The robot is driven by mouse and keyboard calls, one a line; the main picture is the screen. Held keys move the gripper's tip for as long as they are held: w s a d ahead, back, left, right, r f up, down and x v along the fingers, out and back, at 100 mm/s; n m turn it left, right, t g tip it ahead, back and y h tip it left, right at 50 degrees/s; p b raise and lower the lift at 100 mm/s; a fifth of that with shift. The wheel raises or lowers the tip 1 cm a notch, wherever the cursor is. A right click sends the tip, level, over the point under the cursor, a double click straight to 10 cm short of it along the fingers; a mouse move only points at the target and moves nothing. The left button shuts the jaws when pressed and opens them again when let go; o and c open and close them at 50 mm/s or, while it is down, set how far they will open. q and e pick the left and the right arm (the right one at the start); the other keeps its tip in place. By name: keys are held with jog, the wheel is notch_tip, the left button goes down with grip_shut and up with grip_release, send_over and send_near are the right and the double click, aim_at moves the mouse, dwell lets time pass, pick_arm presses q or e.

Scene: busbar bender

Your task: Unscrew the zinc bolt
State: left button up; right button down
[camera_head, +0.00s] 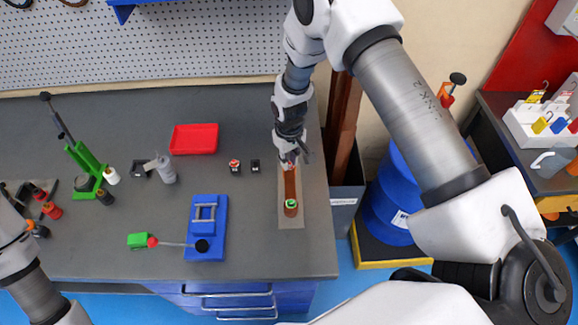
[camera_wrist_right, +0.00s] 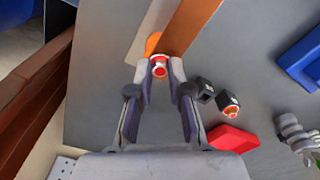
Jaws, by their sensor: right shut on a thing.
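A copper busbar (camera_head: 290,185) lies on a grey-brown plate (camera_head: 290,222) at the right side of the bench. A round green-topped piece (camera_head: 291,205) sits at its near end. My right gripper (camera_head: 290,161) is over the far end of the bar, pointing down. In the right wrist view its fingertips (camera_wrist_right: 160,70) are shut on a small round bolt head (camera_wrist_right: 159,71) with red and white rings. The bolt stands at the rounded end of the copper bar (camera_wrist_right: 190,25). Whether it is zinc, and how far its thread is in, cannot be seen. My left arm shows at the left edge; its gripper is out of view.
A red-topped piece (camera_head: 234,166) and a black piece (camera_head: 255,166) stand left of the bar. A red tray (camera_head: 194,139), a blue vise-like tool (camera_head: 206,240) and a green lever press (camera_head: 88,165) are farther left. A grey bin (camera_head: 344,208) adjoins the bench's right edge.

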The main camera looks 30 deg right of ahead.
jog(key=n, duration=0.3)
jog(key=shift+f+b, duration=0.1)
jog(key=shift+b, duration=0.2)
jog(key=n, duration=0.2)
jog(key=shift+n, duration=0.4)
jog(key=shift+n, duration=0.5)
jog(key=n, duration=0.4)
jog(key=shift+n+b, duration=0.3)
jog(key=shift+n, duration=0.4)
jog(key=n, duration=0.5)
